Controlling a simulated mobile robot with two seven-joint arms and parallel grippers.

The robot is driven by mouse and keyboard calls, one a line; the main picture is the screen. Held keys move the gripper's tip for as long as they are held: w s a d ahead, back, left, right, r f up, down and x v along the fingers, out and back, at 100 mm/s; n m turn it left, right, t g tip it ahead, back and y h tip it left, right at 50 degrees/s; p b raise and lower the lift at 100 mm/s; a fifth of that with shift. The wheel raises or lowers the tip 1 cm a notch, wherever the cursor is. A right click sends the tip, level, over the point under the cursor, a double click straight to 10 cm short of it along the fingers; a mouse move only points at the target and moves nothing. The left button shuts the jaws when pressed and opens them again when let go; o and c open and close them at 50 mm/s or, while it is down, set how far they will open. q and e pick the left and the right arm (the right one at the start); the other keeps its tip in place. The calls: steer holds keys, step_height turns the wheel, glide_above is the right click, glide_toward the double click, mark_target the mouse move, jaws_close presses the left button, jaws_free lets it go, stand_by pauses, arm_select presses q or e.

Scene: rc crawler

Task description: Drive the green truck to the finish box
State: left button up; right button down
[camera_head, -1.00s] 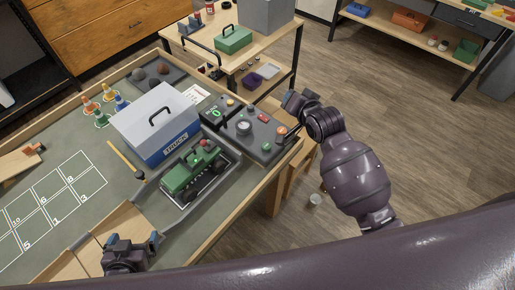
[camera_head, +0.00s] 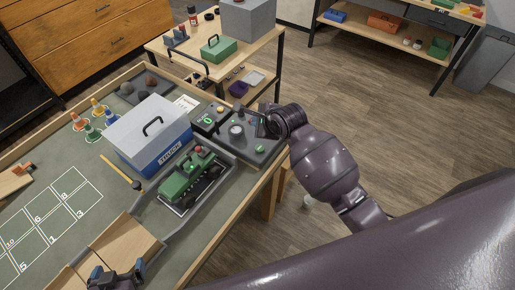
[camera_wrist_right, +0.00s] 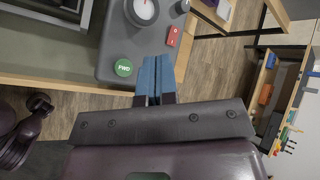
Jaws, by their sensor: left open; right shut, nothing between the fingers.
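The green truck (camera_head: 192,177), with black wheels and a red knob on top, sits in a grey-edged bay on the table. A grey control box (camera_head: 258,154) stands beyond it; in the right wrist view it carries a green FWD button (camera_wrist_right: 124,68), a red switch (camera_wrist_right: 174,37) and a white dial (camera_wrist_right: 142,10). My right gripper (camera_head: 262,124) is at the far right part of the control box. In the right wrist view its blue fingertips (camera_wrist_right: 155,76) are shut and empty, right of the FWD button. My left gripper (camera_head: 117,280) is open near the wooden ramp at the bottom.
A clear-lidded box labelled TRUCK (camera_head: 150,135) stands beside the truck. White numbered squares (camera_head: 48,222) mark the table at left. A wooden ramp (camera_head: 125,245) is in front.

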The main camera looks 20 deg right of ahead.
mark_target(259, 149)
steer(key=shift+s+f+m, duration=0.1)
steer(key=shift+m, duration=1)
steer(key=shift+f+b, duration=0.65)
steer(key=shift+f, duration=3.75)
steer(key=shift+f, duration=0.1)
steer(key=shift+f, duration=0.3)
